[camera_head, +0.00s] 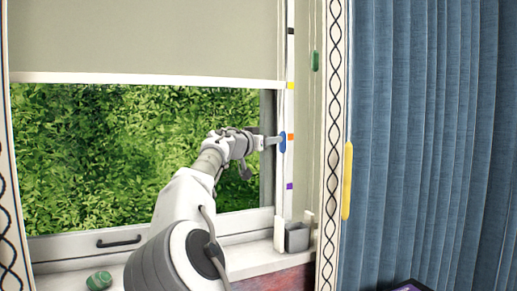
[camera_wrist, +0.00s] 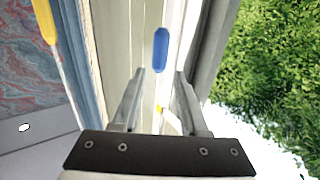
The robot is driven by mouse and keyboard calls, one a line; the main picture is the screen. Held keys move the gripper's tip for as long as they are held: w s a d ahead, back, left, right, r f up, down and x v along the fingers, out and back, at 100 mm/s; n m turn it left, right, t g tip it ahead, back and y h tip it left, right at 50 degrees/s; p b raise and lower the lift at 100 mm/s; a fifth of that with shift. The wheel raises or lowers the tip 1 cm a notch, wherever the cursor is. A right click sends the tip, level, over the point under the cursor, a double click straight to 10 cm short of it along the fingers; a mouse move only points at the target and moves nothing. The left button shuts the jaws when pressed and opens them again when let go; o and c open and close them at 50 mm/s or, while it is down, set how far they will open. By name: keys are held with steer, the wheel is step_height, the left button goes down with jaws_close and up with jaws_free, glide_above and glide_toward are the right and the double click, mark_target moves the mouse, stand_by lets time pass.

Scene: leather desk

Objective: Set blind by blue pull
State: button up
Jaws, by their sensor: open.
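The blue pull (camera_head: 282,142) hangs on a cord in front of the window's right frame, level with the orange mark (camera_head: 291,137). My gripper (camera_head: 273,141) is open, its tips close to the pull from the left. In the wrist view the blue pull (camera_wrist: 160,50) stands upright just beyond the gap between my fingertips (camera_wrist: 160,74); whether it touches them I cannot tell. The beige blind (camera_head: 140,40) covers the upper window, and its white bottom bar (camera_head: 150,79) is near the level of the yellow mark (camera_head: 291,86).
A green pull (camera_head: 315,60) hangs higher to the right, and a long yellow pull (camera_head: 347,180) hangs by the blue curtain (camera_head: 430,140). Black (camera_head: 291,31) and purple (camera_head: 290,186) marks line the frame.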

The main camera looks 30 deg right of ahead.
steer(key=b+v, duration=0.1)
steer(key=v, duration=0.5)
steer(key=shift+s+a, duration=0.1)
stand_by(0.4)
steer(key=s+d+f+g+y, duration=0.25)
steer(key=s+f, duration=0.25)
steer(key=f, duration=0.3)
steer(key=s+d+f+g+y, duration=0.1)
steer(key=s+d+f+y, duration=0.35)
steer(key=f, duration=0.45)
steer(key=s+a+f+n+y, duration=0.2)
steer(key=s+a+f+y, duration=0.1)
steer(key=s+a+f, duration=0.25)
steer(key=s+a+f+n+y, duration=0.3)
steer(key=s+a+f+n, duration=0.15)
steer(key=s+a, duration=0.7)
steer(key=s+a+f+n+y, duration=0.2)
steer(key=s+a+f+n, duration=0.25)
steer(key=s+a, duration=0.7)
step_height(320, 180, up, 18)
steer(key=s+p, duration=0.1)
steer(key=p, duration=1.6)
steer(key=shift+n, duration=0.4)
steer(key=shift+f, duration=0.15)
